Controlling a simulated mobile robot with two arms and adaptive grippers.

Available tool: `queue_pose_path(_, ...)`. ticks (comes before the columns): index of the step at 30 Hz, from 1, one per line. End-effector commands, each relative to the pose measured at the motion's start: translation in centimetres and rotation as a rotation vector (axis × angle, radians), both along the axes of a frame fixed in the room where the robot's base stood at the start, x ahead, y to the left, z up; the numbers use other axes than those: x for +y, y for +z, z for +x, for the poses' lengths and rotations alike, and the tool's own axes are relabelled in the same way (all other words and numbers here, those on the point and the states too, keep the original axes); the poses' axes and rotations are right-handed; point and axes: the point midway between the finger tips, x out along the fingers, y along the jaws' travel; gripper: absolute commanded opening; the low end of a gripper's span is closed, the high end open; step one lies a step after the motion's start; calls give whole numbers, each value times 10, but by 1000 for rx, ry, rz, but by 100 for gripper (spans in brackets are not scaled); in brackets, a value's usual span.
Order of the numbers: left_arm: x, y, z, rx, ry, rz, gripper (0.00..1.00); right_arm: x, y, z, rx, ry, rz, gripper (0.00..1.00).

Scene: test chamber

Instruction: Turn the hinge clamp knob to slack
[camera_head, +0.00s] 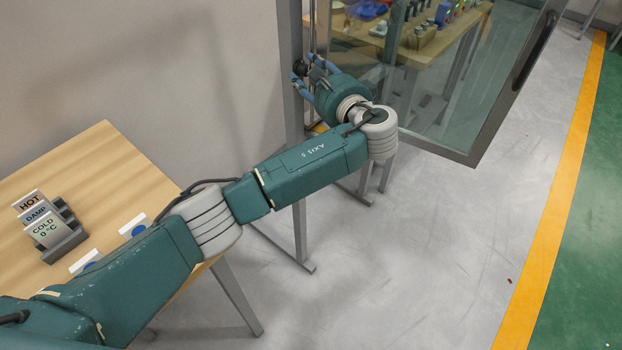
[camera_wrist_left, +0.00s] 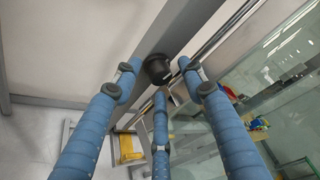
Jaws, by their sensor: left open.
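The hinge clamp knob is a round black knob (camera_wrist_left: 157,68) on the grey post beside the glass door. It also shows as a small dark shape in the head view (camera_head: 299,67), partly hidden by my fingers. My left gripper (camera_head: 304,72) is open at the knob. In the left wrist view its blue fingers (camera_wrist_left: 159,78) stand around the knob, one at the left, one at the right and one below. I cannot tell whether any finger touches it. My right gripper is not in view.
The framed glass door (camera_head: 480,110) stands open to the right of the post. Behind the glass is a wooden table (camera_head: 400,50) with several items. At left a wooden table (camera_head: 100,165) carries a dark holder with HOT, DAMP and COLD cards (camera_head: 45,235).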

Motion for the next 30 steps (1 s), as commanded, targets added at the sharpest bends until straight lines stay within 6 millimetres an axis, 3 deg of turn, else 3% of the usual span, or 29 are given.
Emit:
queue_pose_path(1, 0, 12, 1, 37, 0, 30, 42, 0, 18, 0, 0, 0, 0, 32)
queue_pose_path(6, -1, 13, 2, 189, 2, 141, 42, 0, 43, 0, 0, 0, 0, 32)
queue_pose_path(8, -8, 1, -7, 200, -5, 143, 42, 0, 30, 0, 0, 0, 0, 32)
queue_pose_path(24, -59, 25, -92, 195, -5, 139, 42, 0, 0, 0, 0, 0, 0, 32)
queue_pose_path(30, -50, -16, -78, 255, -18, 88, 42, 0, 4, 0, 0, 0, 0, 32)
